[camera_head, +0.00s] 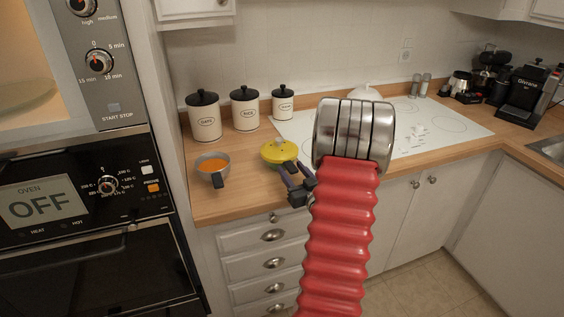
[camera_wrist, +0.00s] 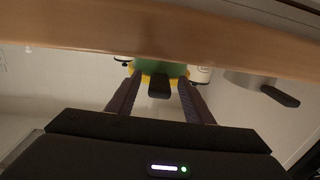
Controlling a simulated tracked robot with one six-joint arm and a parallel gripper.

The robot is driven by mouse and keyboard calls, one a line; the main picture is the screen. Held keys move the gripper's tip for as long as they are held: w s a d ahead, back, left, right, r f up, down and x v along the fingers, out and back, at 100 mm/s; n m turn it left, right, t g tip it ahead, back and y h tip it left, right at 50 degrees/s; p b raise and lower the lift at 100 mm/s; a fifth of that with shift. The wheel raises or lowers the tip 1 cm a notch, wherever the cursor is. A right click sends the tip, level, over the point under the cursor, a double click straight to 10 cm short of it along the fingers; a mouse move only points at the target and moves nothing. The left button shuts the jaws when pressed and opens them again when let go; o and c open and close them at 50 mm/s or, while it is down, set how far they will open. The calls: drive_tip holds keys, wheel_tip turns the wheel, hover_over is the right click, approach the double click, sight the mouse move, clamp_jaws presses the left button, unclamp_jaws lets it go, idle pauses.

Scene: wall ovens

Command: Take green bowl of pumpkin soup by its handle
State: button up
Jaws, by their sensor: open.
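My gripper (camera_head: 291,168) is at the counter's front edge, just in front of this pot. In the wrist view, the open fingers (camera_wrist: 160,81) stand on either side of the handle, with visible gaps.
A grey pan of orange soup (camera_head: 212,163) with a black handle stands to the left; it also shows in the wrist view (camera_wrist: 248,80). Several white canisters with black lids (camera_head: 244,110) stand behind. The wooden counter edge (camera_head: 250,207) and drawers lie below; a white cooktop (camera_head: 430,125) is right.

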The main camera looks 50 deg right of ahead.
drive_tip(key=shift+c, duration=0.4)
clamp_jaws()
idle(0.4)
